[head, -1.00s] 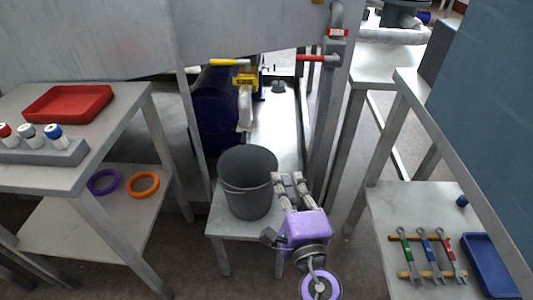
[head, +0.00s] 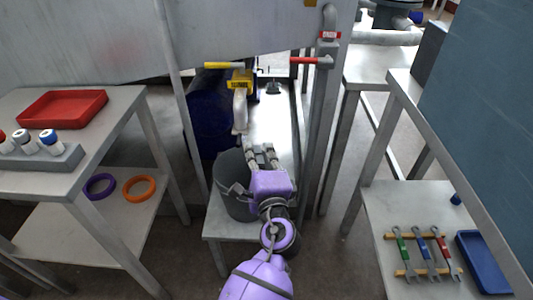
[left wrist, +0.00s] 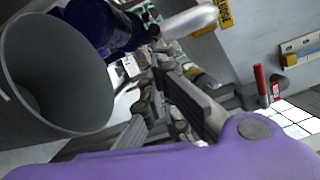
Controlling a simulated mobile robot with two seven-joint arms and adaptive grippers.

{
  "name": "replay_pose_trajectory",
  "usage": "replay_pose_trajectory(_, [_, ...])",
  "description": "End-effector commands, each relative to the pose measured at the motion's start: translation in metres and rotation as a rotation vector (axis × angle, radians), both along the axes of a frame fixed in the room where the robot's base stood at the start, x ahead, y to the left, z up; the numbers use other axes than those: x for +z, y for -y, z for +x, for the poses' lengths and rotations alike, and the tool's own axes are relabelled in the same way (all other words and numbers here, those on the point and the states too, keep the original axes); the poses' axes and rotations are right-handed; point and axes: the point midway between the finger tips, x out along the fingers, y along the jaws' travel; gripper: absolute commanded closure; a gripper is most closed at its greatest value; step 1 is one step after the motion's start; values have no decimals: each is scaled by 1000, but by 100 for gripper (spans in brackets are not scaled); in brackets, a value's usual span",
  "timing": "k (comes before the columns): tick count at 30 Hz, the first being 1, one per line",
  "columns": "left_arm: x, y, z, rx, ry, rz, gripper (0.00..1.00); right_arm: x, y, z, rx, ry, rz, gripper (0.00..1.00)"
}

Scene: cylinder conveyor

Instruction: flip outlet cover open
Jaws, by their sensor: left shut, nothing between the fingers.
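A pale, rounded outlet piece (head: 240,112), which looks like the outlet cover, hangs below a yellow label (head: 240,80) at the end of the dark blue cylinder (head: 212,120). In the left wrist view, the pale piece (left wrist: 190,22) is at the top, beside the yellow label (left wrist: 225,14). My purple left gripper (head: 262,150) is shut and empty, its fingers pointing away from me. In the head view it is below and slightly right of the outlet piece, apart from it. My right gripper is not in view.
A grey bucket (head: 236,205) stands on a low stand under the outlet, close to my left gripper. A yellow-handled valve (head: 222,65) and a red-handled valve (head: 308,60) are above. Side tables hold a red tray (head: 62,108) and several wrenches (head: 422,250).

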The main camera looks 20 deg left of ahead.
Motion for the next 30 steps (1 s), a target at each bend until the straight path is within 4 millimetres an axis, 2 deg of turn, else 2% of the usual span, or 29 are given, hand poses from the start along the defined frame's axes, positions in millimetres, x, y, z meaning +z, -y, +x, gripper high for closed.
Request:
replay_pose_trajectory(11, [0,-1,-1,-3,-1,1,100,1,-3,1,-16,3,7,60])
replay_pose_trajectory(18, [1,-5,-7,-49,-1,2,100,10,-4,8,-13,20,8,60])
replay_pose_trajectory(30, [1,-10,-14,-112,-1,2,100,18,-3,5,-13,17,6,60])
